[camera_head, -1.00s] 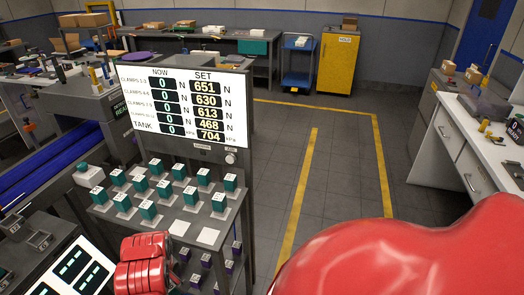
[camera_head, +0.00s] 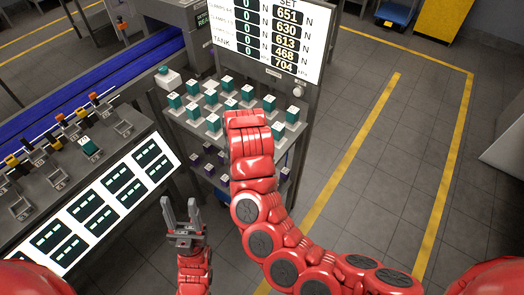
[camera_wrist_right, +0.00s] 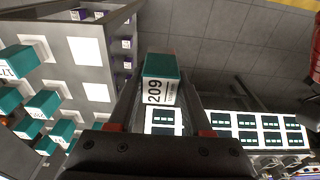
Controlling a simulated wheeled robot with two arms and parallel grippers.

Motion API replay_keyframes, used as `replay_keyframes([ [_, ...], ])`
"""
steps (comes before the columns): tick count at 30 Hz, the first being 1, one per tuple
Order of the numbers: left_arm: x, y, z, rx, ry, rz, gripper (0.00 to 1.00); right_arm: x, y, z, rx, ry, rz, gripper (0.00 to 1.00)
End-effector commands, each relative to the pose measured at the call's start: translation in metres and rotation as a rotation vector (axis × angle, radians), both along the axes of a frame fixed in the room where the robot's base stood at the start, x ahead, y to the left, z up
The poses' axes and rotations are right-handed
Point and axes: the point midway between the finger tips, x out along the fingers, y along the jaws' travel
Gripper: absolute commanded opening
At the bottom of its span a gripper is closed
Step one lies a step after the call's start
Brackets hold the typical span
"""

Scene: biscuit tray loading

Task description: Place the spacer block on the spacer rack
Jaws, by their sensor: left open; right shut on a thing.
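The spacer block (camera_wrist_right: 160,66), teal with a white label reading 209, is held between the fingers of my right gripper (camera_wrist_right: 157,98) in the right wrist view. The spacer rack (camera_wrist_right: 62,74) lies left of it there, with teal blocks and bare white squares. In the head view the rack (camera_head: 187,128) carries several teal blocks on white pads. My right forearm covers part of its near side and hides the right gripper and held block. My left gripper (camera_head: 181,206) is open and empty, in front of the rack.
A clamp bench (camera_head: 62,180) with lit green-bar panels (camera_head: 121,180) stands at the left, beside a blue conveyor (camera_head: 95,75). A display board (camera_head: 268,35) rises behind the rack. Purple blocks sit on the rack's lower level.

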Motion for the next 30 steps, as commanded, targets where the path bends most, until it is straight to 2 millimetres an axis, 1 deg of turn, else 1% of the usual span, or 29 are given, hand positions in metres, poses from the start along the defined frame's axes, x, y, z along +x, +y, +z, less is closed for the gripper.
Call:
replay_keyframes([
  [1,0.000,0.000,-0.009,0.000,0.000,0.000,0.50,0.008,-0.006,-0.006,-0.006,-0.001,0.000,0.00],
  [3,0.000,0.000,-0.018,0.000,0.000,0.000,0.50,0.021,-0.015,-0.009,-0.009,-0.001,-0.005,0.00],
  [6,0.000,0.000,-0.034,0.000,0.001,0.000,0.50,0.036,-0.019,-0.011,-0.006,-0.008,-0.003,0.00],
  [8,0.000,0.000,-0.042,0.000,0.001,0.000,0.50,0.042,-0.024,-0.013,-0.010,-0.002,-0.004,0.00],
  [11,0.000,0.000,-0.044,0.000,0.000,0.000,0.50,0.057,-0.029,-0.011,-0.011,-0.004,-0.002,0.00],
  [13,0.000,0.000,-0.048,0.000,0.000,0.000,0.50,0.069,-0.036,-0.010,-0.009,-0.005,-0.007,0.00],
  [15,0.000,0.000,-0.044,0.000,0.000,0.000,0.50,0.074,-0.037,-0.011,-0.009,0.002,-0.004,0.00],
  [25,0.000,0.000,-0.046,0.000,0.000,0.000,0.50,0.112,-0.055,-0.013,-0.007,0.002,-0.005,0.00],
  [27,0.000,0.000,-0.040,0.000,0.000,0.000,0.50,0.120,-0.059,-0.010,-0.010,0.001,-0.003,0.00],
  [30,0.000,0.000,-0.037,0.000,0.000,0.000,0.50,0.127,-0.061,-0.013,-0.009,0.003,0.002,0.00],
])
